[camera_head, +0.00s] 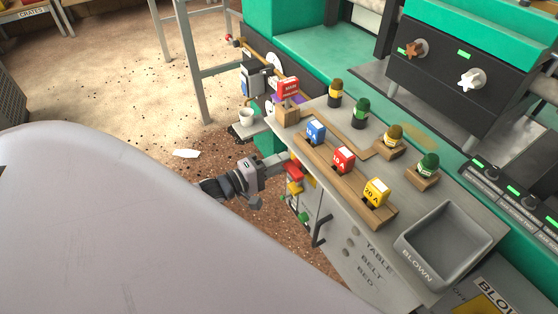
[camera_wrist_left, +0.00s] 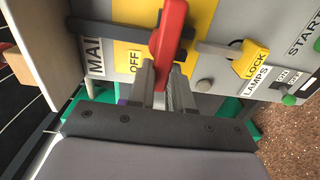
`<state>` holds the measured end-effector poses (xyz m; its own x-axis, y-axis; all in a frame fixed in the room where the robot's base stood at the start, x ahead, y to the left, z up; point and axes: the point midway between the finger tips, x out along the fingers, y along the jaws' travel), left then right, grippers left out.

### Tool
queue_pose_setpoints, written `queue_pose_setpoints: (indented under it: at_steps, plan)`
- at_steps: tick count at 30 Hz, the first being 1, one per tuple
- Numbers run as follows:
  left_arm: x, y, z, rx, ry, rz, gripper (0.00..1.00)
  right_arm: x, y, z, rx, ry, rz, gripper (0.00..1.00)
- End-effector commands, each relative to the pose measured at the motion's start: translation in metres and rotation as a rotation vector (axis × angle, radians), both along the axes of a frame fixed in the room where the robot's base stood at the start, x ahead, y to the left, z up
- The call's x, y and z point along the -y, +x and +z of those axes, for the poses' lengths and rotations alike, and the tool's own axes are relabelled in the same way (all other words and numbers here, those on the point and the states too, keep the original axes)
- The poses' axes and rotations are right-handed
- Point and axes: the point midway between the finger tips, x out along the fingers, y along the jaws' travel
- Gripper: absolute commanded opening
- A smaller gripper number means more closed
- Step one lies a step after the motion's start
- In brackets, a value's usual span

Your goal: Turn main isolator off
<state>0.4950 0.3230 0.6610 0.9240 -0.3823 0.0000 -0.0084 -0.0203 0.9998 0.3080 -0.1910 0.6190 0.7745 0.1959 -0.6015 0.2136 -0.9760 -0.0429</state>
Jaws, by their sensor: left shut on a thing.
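The main isolator's red handle (camera_wrist_left: 170,28) stands out from a yellow plate marked OFF (camera_wrist_left: 134,62), beside a partly hidden label reading "MAI". In the left wrist view the fingers of my left gripper (camera_wrist_left: 165,85) are shut on the handle's near end. In the head view the left gripper (camera_head: 280,163) reaches from the left to the red handle (camera_head: 294,172) on the bench's side. The fingers and handle cover part of the plate, so the full switch marking is hidden. My right gripper is not in view.
A yellow lock tag (camera_wrist_left: 252,60) hangs beside the handle, near lamp switches and a START label. On the bench above stand a red block (camera_head: 288,88) on wood, coloured plugs on a wooden rail (camera_head: 330,168), and a grey BLOWN bin (camera_head: 450,240). A white cup (camera_head: 246,117) stands nearby.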

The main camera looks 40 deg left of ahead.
Motion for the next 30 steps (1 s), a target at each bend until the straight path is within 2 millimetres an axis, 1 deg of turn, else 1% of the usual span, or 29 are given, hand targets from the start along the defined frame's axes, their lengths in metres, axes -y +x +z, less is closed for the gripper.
queue_pose_setpoints:
  at_steps: [1, 18, 19, 20, 21, 30]
  plan:
    - [0.0007, 0.0026, 0.0026, 0.003, -0.014, 0.001, 0.00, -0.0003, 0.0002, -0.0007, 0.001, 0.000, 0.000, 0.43]
    - [0.0012, 0.0027, 0.0028, -0.008, -0.042, 0.000, 0.00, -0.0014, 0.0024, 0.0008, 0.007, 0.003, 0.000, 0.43]
    - [0.0012, 0.0027, 0.0028, -0.008, -0.042, 0.000, 0.29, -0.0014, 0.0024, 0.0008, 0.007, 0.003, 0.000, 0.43]
    - [0.0013, 0.0026, 0.0027, -0.008, -0.042, 0.000, 0.39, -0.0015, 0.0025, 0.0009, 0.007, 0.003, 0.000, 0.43]
    - [0.0012, 0.0024, 0.0024, -0.009, -0.042, 0.000, 0.45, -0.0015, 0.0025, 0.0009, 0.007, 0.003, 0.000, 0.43]
    - [0.0000, -0.0003, 0.0003, -0.012, -0.036, 0.000, 0.45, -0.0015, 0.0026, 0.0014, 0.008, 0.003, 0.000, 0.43]
